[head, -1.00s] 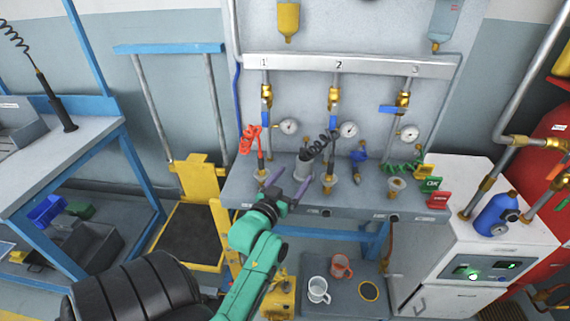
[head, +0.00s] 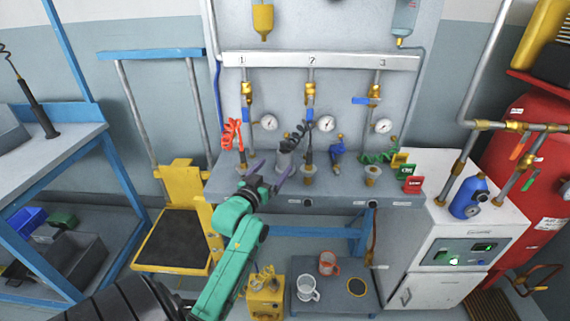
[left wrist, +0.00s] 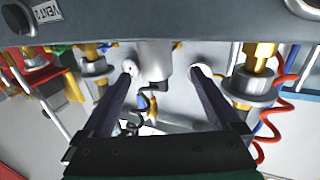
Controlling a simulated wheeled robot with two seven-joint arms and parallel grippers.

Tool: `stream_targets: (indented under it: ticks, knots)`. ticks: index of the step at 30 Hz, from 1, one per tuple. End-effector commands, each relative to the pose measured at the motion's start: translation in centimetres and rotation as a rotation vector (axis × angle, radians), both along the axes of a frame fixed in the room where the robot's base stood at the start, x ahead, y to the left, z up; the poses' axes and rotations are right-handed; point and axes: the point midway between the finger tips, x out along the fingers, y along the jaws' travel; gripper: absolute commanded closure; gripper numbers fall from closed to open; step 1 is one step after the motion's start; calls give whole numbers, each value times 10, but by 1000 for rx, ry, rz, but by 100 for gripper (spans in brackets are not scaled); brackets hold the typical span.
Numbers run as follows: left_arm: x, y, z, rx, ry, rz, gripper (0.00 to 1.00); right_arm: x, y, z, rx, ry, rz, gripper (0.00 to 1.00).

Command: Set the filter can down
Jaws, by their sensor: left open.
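The filter can looks to be the grey cylinder (head: 284,160) standing upright on the bench shelf, between the sockets under stations 1 and 2. My left gripper (head: 270,171) is at the shelf's front edge, just in front of the can, with its dark fingers spread. In the left wrist view, the grey can (left wrist: 153,62) appears between the two open fingertips (left wrist: 161,72), with gaps visible on both sides. Its far end is partly hidden. My right gripper is not in view.
A white mug (head: 308,289) and a red mug (head: 328,262) sit on the lower platform.

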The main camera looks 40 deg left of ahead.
Motion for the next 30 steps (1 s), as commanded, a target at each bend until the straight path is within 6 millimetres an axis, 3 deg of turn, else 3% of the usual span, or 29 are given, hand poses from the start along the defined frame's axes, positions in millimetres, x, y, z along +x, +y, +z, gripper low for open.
stream_targets:
  ticks: [7,14,15,22,23,30]
  knots:
    - [44,6,2,0,-1,0,4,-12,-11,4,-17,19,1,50]
    - [50,8,1,0,0,0,4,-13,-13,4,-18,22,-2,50]
    - [50,7,1,0,0,0,8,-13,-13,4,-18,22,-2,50]
    - [50,7,1,0,0,0,96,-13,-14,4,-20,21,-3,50]
    - [50,7,1,0,0,0,100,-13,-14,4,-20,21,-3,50]
    - [50,7,3,0,-1,0,100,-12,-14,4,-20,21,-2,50]
